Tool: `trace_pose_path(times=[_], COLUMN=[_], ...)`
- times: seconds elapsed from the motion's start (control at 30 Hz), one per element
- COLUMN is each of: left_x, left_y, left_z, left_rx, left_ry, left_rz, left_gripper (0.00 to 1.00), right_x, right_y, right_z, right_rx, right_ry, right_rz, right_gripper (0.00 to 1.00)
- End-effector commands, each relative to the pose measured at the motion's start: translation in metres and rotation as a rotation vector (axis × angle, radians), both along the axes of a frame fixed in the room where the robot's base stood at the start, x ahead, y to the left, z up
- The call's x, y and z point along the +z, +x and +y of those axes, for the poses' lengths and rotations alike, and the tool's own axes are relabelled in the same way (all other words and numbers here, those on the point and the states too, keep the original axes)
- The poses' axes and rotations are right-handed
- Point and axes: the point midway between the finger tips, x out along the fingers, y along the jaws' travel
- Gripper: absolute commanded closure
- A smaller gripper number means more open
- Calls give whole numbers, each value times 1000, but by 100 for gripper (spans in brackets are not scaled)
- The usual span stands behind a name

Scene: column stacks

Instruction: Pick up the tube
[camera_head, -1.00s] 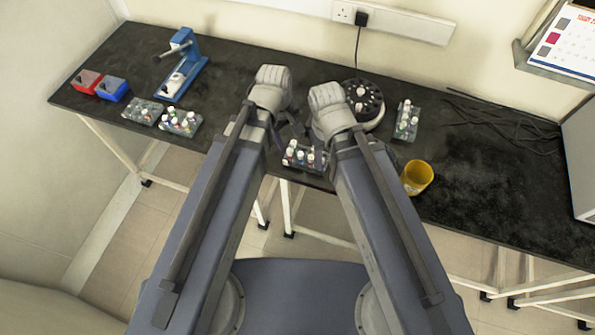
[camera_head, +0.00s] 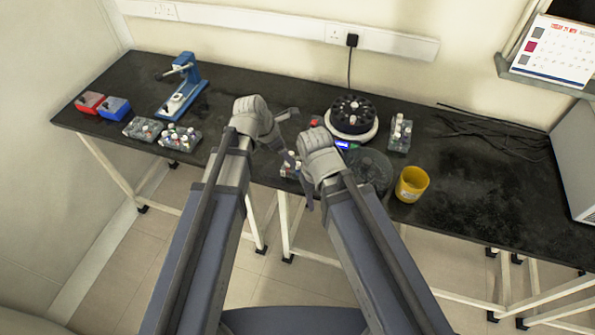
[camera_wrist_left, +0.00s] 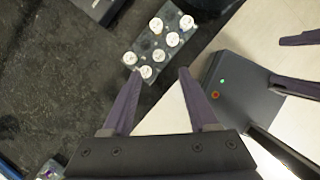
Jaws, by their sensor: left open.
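Several white-capped tubes (camera_wrist_left: 157,25) stand in a grey rack (camera_wrist_left: 145,41) at the table's front edge. In the head view the rack (camera_head: 284,170) is mostly hidden behind my grippers. Which tube is meant I cannot tell. My left gripper (camera_head: 293,136) is open above the rack. In the left wrist view its spread fingers (camera_wrist_left: 158,71) point toward the rack's near end, with nothing between them. My right gripper (camera_wrist_left: 277,61) shows at the right of the wrist view with its two fingers apart and empty.
Two more racks (camera_head: 143,129) (camera_head: 180,138), a blue stand (camera_head: 183,90) and red and blue boxes (camera_head: 115,107) stand left.

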Motion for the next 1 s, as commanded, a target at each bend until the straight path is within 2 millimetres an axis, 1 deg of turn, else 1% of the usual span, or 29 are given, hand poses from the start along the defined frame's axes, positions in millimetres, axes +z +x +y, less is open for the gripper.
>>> trace_pose_path(times=[0.03, 0.1, 0.17, 0.3, 0.43, 0.57, 0.7, 0.8, 1.0], left_x=[-10, -16, -18, -17, -23, -37, -54, -62, -62], left_y=[1, 3, 3, 3, 5, 9, 14, 15, 15], left_z=[-2, -5, -6, -6, -9, -15, -23, -27, -28], left_rx=[-1, -1, -1, -1, -2, -4, -2, -1, -1], left_ry=[0, 0, 1, 1, 1, 2, 2, 2, 2], left_rz=[0, 0, 0, 0, 0, -1, -1, -1, -1], left_gripper=[41, 41, 41, 41, 41, 41, 41, 41, 41], right_x=[-10, -16, -18, -17, -23, -37, -54, -62, -62], right_y=[0, 0, 0, 0, 0, 0, 0, 0, 0], right_z=[0, 0, 0, 0, 0, 0, 0, 0, 0], right_rx=[0, 0, 0, 0, 0, 0, 0, 0, 0], right_ry=[0, 0, 0, 0, 0, 0, 0, 0, 0], right_rz=[0, 0, 0, 0, 0, 0, 0, 0, 0], right_gripper=[50, 50, 50, 50, 50, 50, 50, 50, 50])
